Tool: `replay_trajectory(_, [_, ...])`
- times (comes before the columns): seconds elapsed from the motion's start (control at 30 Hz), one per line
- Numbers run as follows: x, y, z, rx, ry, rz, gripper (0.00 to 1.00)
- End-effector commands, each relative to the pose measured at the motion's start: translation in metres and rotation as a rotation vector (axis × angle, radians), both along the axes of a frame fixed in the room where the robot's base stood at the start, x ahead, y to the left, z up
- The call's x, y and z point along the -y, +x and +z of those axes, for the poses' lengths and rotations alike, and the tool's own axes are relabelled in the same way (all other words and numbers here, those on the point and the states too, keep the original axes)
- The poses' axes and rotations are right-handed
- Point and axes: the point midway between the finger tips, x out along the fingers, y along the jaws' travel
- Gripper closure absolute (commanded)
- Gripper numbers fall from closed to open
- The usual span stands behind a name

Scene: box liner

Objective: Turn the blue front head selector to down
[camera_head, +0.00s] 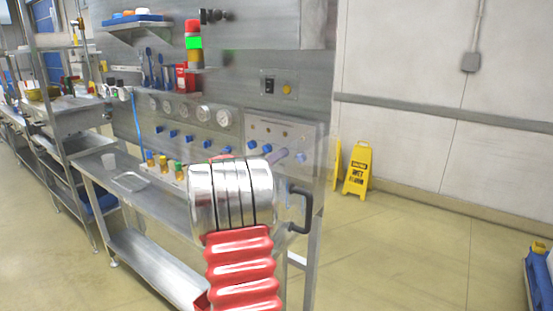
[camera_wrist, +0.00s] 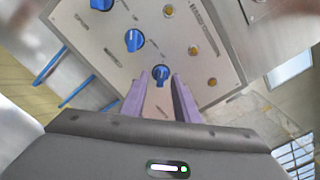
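In the wrist view, a metal control panel (camera_wrist: 175,40) carries a diagonal row of blue selector knobs. The small blue knob (camera_wrist: 161,73) lies between the tips of my gripper (camera_wrist: 160,76), and its pale pointer mark shows. My gripper's two purple fingers are apart, one on each side of this knob; I cannot tell whether they touch it. Two more blue knobs, the middle one (camera_wrist: 134,40) and the one at the top edge (camera_wrist: 102,4), are clear of the fingers. The labels are too small to read, so I cannot tell which knob is the front head selector.
In the head view, the panel (camera_head: 262,128) is at the right end of a steel bench (camera_head: 150,200) with gauges (camera_head: 203,113). A black handle (camera_head: 301,208) sticks out below it.

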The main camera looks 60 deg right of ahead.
Motion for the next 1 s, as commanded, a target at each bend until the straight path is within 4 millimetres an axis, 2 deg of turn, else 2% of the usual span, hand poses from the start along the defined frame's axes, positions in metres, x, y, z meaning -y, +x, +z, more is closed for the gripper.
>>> replay_trajectory(0.13, [0.0075, -0.0016, 0.0002, 0.0, -0.001, -0.001, 0.72])
replay_trajectory(0.4, [0.008, -0.0012, 0.0002, 0.0, 0.0, 0.0, 0.72])
replay_trajectory(0.8, [0.0076, -0.0007, 0.0001, 0.0, 0.0, 0.001, 1.0])
replay_trajectory(0.97, [0.0074, -0.0003, -0.0003, 0.0, 0.001, 0.002, 1.0])
replay_trajectory(1.0, [0.0021, 0.0003, 0.0001, -0.001, 0.001, 0.004, 1.0])
